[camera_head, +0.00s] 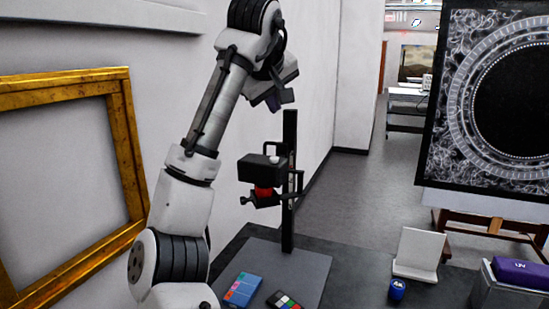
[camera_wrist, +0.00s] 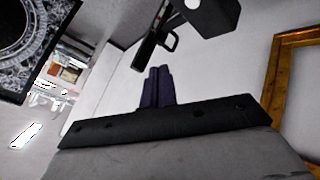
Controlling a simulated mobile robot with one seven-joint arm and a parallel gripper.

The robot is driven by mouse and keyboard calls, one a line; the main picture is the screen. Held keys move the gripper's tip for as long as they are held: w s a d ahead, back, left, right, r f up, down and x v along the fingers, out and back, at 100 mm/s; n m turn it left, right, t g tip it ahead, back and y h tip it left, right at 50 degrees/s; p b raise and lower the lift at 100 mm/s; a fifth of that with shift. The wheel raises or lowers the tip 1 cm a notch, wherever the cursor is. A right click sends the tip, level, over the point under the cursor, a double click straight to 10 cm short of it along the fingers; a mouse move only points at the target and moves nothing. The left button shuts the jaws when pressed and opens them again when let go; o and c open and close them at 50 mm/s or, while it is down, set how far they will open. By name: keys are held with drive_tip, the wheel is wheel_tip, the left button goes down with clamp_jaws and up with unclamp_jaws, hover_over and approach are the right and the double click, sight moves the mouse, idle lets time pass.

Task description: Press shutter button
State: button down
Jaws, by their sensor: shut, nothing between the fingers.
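A black camera (camera_head: 258,170) with a red ring beneath it is mounted on a dark upright column (camera_head: 289,185). A small pale round button (camera_head: 274,159) sits on top of the camera; I take it to be the shutter button. My gripper (camera_head: 273,104) is above the camera, apart from it. In the wrist view my gripper (camera_wrist: 158,70) shows its two dark purple fingers together with nothing between them. The camera (camera_wrist: 214,16) is at the top edge there, partly cut off, with the pale button (camera_wrist: 192,4) beyond the fingertips.
The stand's grey base (camera_head: 290,262) holds a blue card (camera_head: 242,290) and a colour chart (camera_head: 284,300). A gilt frame (camera_head: 130,150) is at left. A white holder (camera_head: 419,254), blue jar (camera_head: 397,290) and purple case (camera_head: 522,273) are at right. An ornate panel (camera_head: 455,110) stands behind.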

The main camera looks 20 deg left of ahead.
drive_tip(key=b, duration=0.2)
hover_over(274, 164)
wheel_tip(274, 164, down, 8)
drive_tip(key=shift+r, duration=0.25)
drive_tip(key=shift+f+b, duration=0.6)
drive_tip(key=shift+f, duration=0.1)
idle(1.3)
drive_tip(key=shift+f+b, duration=0.3)
drive_tip(key=shift+f, duration=0.4)
idle(0.6)
drive_tip(key=shift+r, duration=0.15)
drive_tip(key=shift+r+p, duration=0.45)
drive_tip(key=shift+r, duration=0.25)
